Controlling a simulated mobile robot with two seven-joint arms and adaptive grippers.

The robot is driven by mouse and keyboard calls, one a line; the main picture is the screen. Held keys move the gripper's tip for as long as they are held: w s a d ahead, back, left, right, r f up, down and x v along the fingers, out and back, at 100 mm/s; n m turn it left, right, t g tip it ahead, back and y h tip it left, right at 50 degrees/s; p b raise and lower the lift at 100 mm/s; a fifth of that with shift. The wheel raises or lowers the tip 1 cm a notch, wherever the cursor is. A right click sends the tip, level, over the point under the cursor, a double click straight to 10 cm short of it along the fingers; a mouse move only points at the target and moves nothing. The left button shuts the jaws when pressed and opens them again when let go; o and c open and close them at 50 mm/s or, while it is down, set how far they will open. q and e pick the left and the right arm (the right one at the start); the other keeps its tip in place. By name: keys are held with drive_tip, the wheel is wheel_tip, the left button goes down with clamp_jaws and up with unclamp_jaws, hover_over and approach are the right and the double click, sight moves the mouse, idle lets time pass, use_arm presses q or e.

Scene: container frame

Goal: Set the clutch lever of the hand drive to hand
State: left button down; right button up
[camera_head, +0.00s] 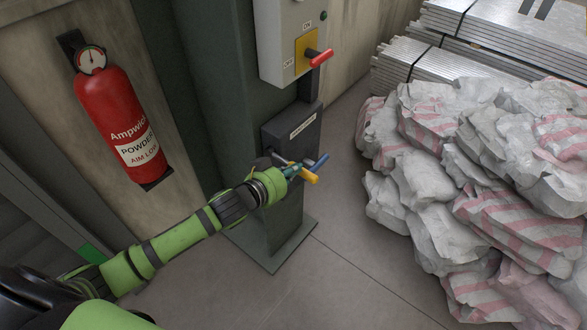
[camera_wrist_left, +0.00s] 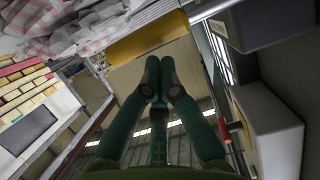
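The hand drive is a dark box (camera_head: 291,132) with a white label too small to read, on a grey-green post. Two levers stick out at its front: one with a yellow grip (camera_head: 311,176), one with a blue grip (camera_head: 321,160). Which is the clutch lever, and its setting, I cannot tell. My left gripper (camera_head: 292,170) is at the levers, partly hiding their bases. In the left wrist view its fingers (camera_wrist_left: 159,76) are together at the tips with nothing seen between them. The yellow grip (camera_wrist_left: 148,38) lies just beyond the fingertips; contact is unclear. My right gripper is out of view.
Above the box is a grey switch cabinet (camera_head: 284,45) with a red-handled switch (camera_head: 320,58). A red fire extinguisher (camera_head: 118,120) hangs at left. Piled sacks (camera_head: 475,170) and stacked metal planks (camera_head: 430,60) fill the right. Floor (camera_head: 345,255) before the post is clear.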

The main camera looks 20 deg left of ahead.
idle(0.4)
use_arm(q)
drive_tip(key=shift+d+f, duration=0.1)
drive_tip(key=shift+f, duration=0.3)
drive_tip(key=shift+d+f+m+y+b, duration=0.1)
drive_tip(key=shift+f+m+y+b, duration=0.2)
drive_tip(key=shift+f+m, duration=0.15)
wheel_tip(320, 180, down, 8)
drive_tip(key=a+m+t+y+b, duration=0.1)
drive_tip(key=m+t+y+b, duration=0.1)
drive_tip(key=m+b, duration=0.4)
drive_tip(key=shift+w+a+f+m+y+b, duration=0.25)
drive_tip(key=shift+a+m+y+b, duration=0.25)
drive_tip(key=shift+b, duration=0.5)
drive_tip(key=shift+r, duration=0.15)
